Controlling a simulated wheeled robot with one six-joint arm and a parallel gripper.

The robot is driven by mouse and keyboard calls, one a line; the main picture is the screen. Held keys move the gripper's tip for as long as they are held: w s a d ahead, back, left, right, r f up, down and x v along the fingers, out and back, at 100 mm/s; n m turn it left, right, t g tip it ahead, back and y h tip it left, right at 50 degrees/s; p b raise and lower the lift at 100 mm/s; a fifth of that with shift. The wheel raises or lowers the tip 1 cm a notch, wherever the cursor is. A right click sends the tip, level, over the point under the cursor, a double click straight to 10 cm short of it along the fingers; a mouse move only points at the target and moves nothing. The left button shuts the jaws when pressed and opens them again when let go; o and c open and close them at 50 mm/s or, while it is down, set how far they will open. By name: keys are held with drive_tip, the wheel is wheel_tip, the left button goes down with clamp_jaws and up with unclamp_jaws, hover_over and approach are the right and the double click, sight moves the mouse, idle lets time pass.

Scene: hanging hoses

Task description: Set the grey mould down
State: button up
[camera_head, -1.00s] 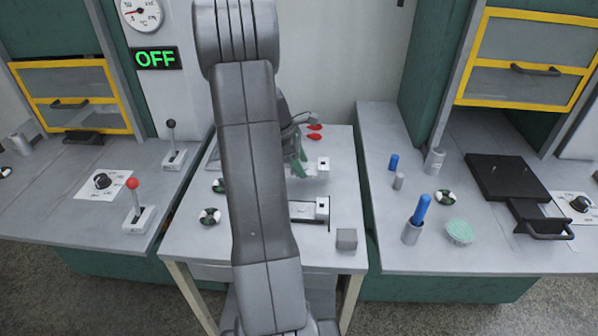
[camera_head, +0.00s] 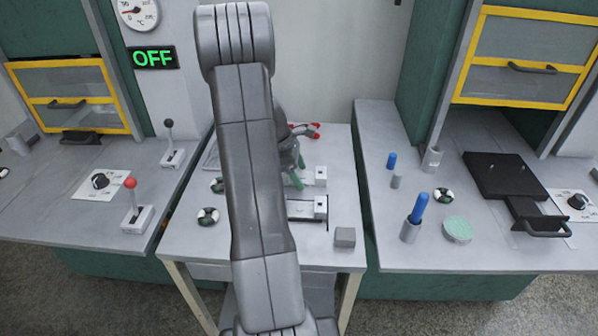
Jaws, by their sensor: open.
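My gripper (camera_head: 297,172), with green fingers, is over the middle table, partly hidden behind my own arm. It is open. A light grey block-like piece (camera_head: 320,175), which looks like the grey mould, sits just right of the fingers, apparently on the table. My arm hides its left part, and I cannot tell whether a finger still touches it. A similar piece with a dark slot (camera_head: 319,208) lies in front of it.
A small grey cube (camera_head: 345,237) sits at the table's front right. Red-tipped parts (camera_head: 316,130) show at the back. The right counter holds a blue rod in a cup (camera_head: 411,230) and a green-topped dish (camera_head: 457,229).

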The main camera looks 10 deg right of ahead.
drive_tip(key=s+v, duration=0.1)
drive_tip(key=v, duration=1.1)
drive_tip(key=shift+w+r, duration=0.15)
drive_tip(key=shift+w, duration=0.3)
